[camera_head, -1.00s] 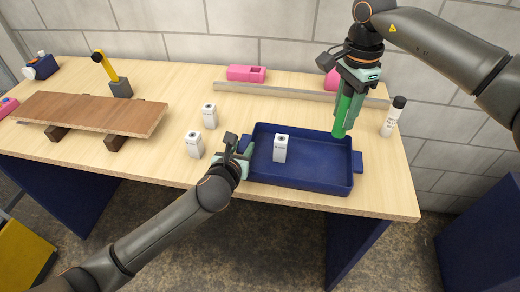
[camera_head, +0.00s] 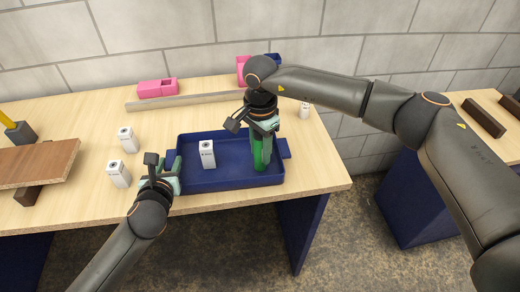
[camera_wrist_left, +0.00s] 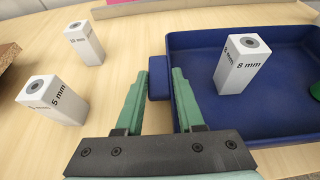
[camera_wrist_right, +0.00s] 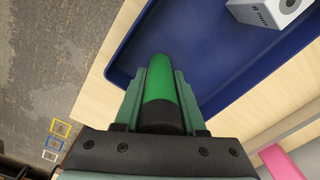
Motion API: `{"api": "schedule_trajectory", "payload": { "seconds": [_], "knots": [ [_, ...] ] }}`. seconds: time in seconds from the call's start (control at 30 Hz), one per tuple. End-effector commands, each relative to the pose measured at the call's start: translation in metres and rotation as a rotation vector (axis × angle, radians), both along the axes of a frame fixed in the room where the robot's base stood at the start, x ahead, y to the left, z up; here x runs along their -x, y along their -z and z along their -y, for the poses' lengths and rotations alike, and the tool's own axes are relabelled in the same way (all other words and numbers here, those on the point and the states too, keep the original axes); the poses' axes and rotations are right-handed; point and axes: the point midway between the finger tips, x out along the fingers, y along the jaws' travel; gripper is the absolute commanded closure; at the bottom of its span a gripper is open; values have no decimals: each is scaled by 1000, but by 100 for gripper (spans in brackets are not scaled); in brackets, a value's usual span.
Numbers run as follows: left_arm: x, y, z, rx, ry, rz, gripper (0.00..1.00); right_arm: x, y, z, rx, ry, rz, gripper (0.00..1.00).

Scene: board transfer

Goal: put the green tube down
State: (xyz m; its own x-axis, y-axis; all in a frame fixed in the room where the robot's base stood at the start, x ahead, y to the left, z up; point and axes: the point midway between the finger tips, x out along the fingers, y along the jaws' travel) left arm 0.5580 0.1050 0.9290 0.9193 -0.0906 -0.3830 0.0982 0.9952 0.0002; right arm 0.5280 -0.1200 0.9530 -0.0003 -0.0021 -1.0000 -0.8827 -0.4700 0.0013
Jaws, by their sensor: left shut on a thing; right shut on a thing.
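The green tube (camera_head: 261,155) is upright in my right gripper (camera_head: 263,135), over the right part of the blue tray (camera_head: 225,183). In the right wrist view the tube (camera_wrist_right: 160,80), with a dark end, lies between the fingers; whether its lower end touches the tray floor is unclear. My left gripper (camera_head: 170,168) is shut at the tray's left end, its fingers around the tray's handle (camera_wrist_left: 159,78). A white box marked 8 mm (camera_head: 207,154) stands inside the tray, left of the tube.
Two white boxes (camera_head: 126,140) (camera_head: 118,173) stand left of the tray. A grey rail (camera_head: 185,102) and a pink block (camera_head: 157,88) lie behind it. A brown board (camera_head: 40,163) sits at the left.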

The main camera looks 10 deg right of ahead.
Motion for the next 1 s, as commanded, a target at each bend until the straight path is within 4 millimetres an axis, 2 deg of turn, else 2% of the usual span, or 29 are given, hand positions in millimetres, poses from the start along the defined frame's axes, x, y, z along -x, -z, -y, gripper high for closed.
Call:
{"api": "schedule_trajectory", "payload": {
  "seconds": [0.37, 0.4, 0.6, 0.67, 0.87, 1.0],
  "knots": [
    [0, 0, 0, 0, -1, -1, 100, 0, 6, 0, 0, 0, 1, 100],
    [0, 0, 0, 0, -1, -1, 100, 0, 6, 0, 0, 0, 1, 57],
    [0, 0, 0, 0, -1, 0, 100, 0, 5, 0, 0, 0, 1, 34],
    [0, 0, 0, 0, 0, -1, 100, 0, 5, 0, 0, 0, 1, 30],
    [0, 0, 0, 0, 0, 0, 100, 0, 5, 0, 0, 0, 1, 30],
    [0, 0, 0, 0, 0, 0, 100, -1, -3, 0, -1, 0, 3, 30]
  ]
}}
